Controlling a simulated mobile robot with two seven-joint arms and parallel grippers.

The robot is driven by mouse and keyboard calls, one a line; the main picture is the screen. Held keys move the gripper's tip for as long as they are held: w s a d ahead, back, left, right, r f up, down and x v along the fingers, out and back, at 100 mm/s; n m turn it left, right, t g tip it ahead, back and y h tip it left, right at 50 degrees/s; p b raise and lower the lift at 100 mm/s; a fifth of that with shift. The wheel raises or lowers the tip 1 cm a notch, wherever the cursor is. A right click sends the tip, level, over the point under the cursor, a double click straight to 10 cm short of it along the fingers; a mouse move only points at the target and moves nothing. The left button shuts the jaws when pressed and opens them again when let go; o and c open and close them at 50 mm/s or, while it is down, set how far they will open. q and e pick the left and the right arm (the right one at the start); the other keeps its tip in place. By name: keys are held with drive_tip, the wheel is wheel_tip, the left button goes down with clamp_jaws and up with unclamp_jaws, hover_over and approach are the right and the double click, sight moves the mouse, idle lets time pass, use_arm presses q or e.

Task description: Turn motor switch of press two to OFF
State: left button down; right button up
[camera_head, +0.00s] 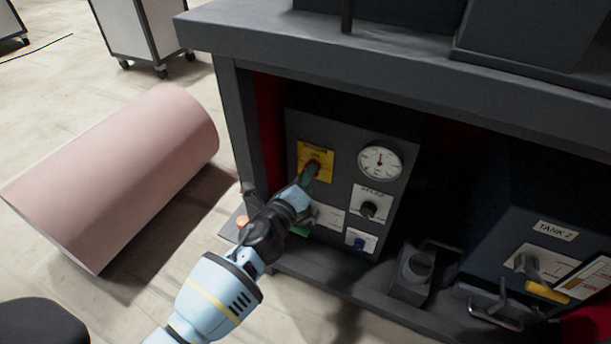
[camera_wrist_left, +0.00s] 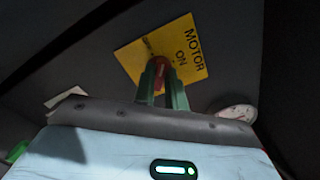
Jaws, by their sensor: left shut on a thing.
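The motor switch is a small red knob (camera_head: 313,165) on a yellow plate (camera_head: 316,151), on the grey control panel (camera_head: 335,140) under the bench. In the left wrist view the plate (camera_wrist_left: 190,55) carries the words MOTOR and ON, and the red knob (camera_wrist_left: 160,67) sits at its middle. My left gripper (camera_head: 309,174) reaches it from the lower left. Its green fingers are shut on the red knob, one on each side, and hide part of it. The knob's exact angle is hard to read. My right gripper is in neither view.
A round gauge (camera_head: 380,162), a black knob (camera_head: 369,209) and a blue knob (camera_head: 359,243) sit on the panel. The bench top (camera_head: 380,75) overhangs. A TANK 2 unit (camera_head: 510,225) stands right. A pink cylinder (camera_head: 125,170) lies left on otherwise fairly open floor.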

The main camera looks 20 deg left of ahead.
use_arm(q)
drive_tip(key=n, duration=0.7)
drive_tip(key=shift+f+p, duration=0.15)
drive_tip(key=shift+p, duration=0.15)
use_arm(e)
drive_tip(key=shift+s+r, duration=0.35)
use_arm(q)
drive_tip(key=shift+n, duration=0.4)
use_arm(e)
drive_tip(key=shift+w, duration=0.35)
use_arm(q)
drive_tip(key=c, duration=1.5)
unclamp_jaws()
drive_tip(key=shift+o, duration=0.3)
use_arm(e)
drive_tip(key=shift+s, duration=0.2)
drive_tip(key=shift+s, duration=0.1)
use_arm(q)
drive_tip(key=shift+s, duration=0.15)
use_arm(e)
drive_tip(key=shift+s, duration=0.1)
